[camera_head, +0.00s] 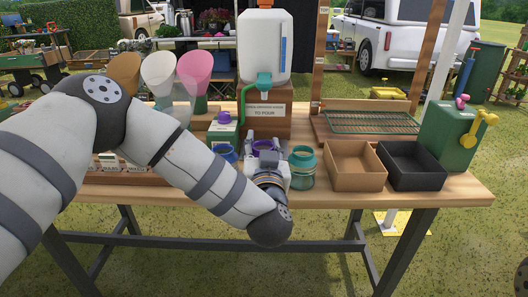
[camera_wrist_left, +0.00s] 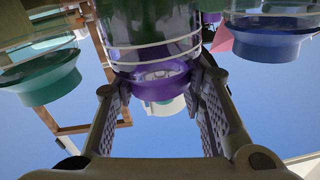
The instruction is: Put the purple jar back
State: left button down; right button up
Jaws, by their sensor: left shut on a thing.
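The purple jar (camera_head: 262,146) shows its purple rim above my left gripper (camera_head: 268,163), at the front middle of the wooden table. In the left wrist view, the fingers of my left gripper (camera_wrist_left: 162,105) are on both sides of the purple band of the purple jar (camera_wrist_left: 155,82), shut on it. A teal jar (camera_head: 302,160) stands right of it and a blue jar (camera_head: 225,153) left of it. The gripper hides the jar's lower part, so I cannot tell whether it touches the table. My right gripper is out of view.
On the wooden table (camera_head: 430,191) are a brown tray (camera_head: 353,182), a black tray (camera_head: 412,181) and a green box (camera_head: 449,140) at right. A large white jug (camera_head: 264,45) stands behind on a wooden block (camera_head: 268,128). Several coloured scoops stand behind my left arm.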

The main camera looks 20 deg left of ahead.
pick_arm(q)
jog(key=shift+f, duration=0.65)
jog(key=shift+r, duration=0.2)
jog(key=shift+f, duration=0.1)
jog(key=c, duration=1)
grip_release()
jog(key=shift+f, duration=0.1)
jog(key=shift+c, duration=0.2)
